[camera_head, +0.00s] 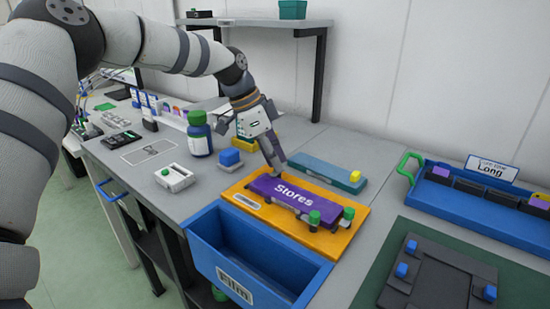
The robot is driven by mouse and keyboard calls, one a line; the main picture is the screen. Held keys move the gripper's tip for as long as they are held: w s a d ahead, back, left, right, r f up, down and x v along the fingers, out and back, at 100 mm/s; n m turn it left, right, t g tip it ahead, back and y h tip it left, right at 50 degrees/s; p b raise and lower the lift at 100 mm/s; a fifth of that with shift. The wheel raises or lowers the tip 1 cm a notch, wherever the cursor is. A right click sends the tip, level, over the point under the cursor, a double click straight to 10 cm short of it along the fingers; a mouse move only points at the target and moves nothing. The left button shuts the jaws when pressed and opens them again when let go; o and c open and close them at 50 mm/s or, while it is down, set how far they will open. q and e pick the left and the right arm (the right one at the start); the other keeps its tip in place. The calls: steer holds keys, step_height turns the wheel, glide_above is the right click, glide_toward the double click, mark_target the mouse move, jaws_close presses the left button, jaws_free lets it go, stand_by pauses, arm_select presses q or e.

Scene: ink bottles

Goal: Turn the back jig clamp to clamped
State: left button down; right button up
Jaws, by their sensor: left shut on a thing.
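The orange jig board (353,238) lies on the grey bench with a purple block marked "Stores" (295,196) on it. Two green-topped clamp knobs (315,217) show at the block's right end. My left gripper (274,164) reaches down from behind, its fingertips at the back edge of the purple block. It is shut on a small part there, which looks like the back jig clamp; the fingers hide it, so its turn position cannot be told. My right gripper is out of view.
A blue open bin (255,240) stands in front of the jig. A teal block (325,172) lies behind it. A green-capped bottle (199,135) and a blue-topped block (230,159) stand to the left. A dark plate (440,280) and a blue tray (480,206) lie to the right.

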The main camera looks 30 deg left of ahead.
arm_select(q)
steer(key=c, duration=1.5)
jaws_free()
steer(key=shift+c, duration=0.2)
steer(key=v, duration=1.2)
